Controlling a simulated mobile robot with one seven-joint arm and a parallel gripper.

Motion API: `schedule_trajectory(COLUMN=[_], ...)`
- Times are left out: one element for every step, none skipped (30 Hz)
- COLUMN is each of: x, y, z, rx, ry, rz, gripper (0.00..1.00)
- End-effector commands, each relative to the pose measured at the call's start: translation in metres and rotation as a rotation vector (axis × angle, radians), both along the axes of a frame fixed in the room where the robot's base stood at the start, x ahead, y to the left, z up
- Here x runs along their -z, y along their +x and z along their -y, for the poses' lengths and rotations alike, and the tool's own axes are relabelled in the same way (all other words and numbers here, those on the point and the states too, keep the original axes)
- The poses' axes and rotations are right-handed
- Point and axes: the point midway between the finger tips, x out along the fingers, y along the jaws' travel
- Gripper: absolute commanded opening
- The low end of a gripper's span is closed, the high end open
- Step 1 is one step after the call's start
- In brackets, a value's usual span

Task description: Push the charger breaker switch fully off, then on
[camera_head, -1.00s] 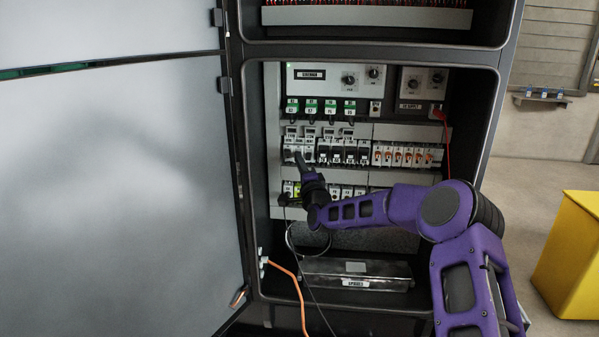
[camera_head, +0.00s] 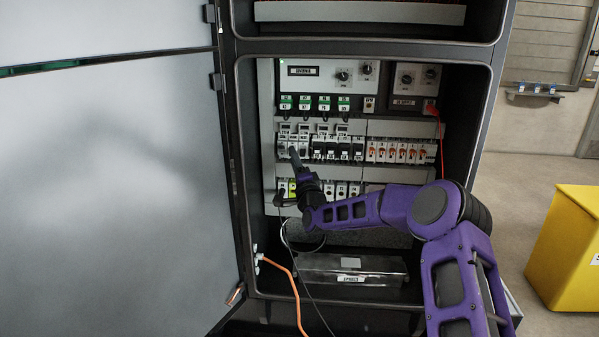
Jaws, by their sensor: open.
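A row of breaker switches (camera_head: 330,150) sits on the middle rail inside the open cabinet. My gripper (camera_head: 294,155) is in front of the left end of this row, with its tip at or very near the breakers there. It hides part of the breakers behind it. I cannot tell which one is the charger breaker, as the labels are too small to read. I cannot tell whether the tip touches a switch, or the position of the switch behind it. The fingers look narrow and dark, with nothing seen between them.
Orange-marked switches (camera_head: 398,151) are to the right on the same rail. Green-labelled units (camera_head: 324,103) are above. A red cable (camera_head: 441,135) hangs at the right. The cabinet door (camera_head: 110,190) stands open at left. A metal box (camera_head: 350,268) lies below. A yellow bin (camera_head: 565,250) stands right.

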Motion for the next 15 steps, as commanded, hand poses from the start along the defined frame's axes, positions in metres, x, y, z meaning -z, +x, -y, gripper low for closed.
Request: schedule_trajectory(x=[0.001,0.002,0.003,0.004,0.005,0.007,0.009,0.011,0.013,0.015,0.017,0.019,0.022,0.023,0.026], y=[-0.003,-0.005,-0.009,-0.012,-0.016,-0.021,-0.026,-0.031,-0.038,-0.043,-0.049,-0.056,-0.061,-0.067,-0.074], z=[0.001,0.003,0.004,0.006,0.007,0.009,0.011,0.014,0.016,0.018,0.020,0.024,0.025,0.028,0.031], rx=[0.000,0.000,0.000,0.000,0.000,-0.001,0.000,0.001,0.001,0.000,0.001,0.001,0.001,0.000,0.000], ry=[0.000,0.000,-0.001,-0.001,-0.001,-0.001,-0.001,-0.002,-0.002,-0.002,-0.002,-0.002,-0.002,-0.001,-0.001], rz=[-0.001,-0.001,-0.002,-0.002,-0.002,-0.002,-0.002,-0.002,-0.002,-0.002,-0.002,-0.002,-0.002,-0.003,-0.003], gripper=[0.41,0.41,0.41,0.41,0.41,0.41,0.41,0.41,0.41,0.41,0.41,0.41,0.41,0.41,0.41])
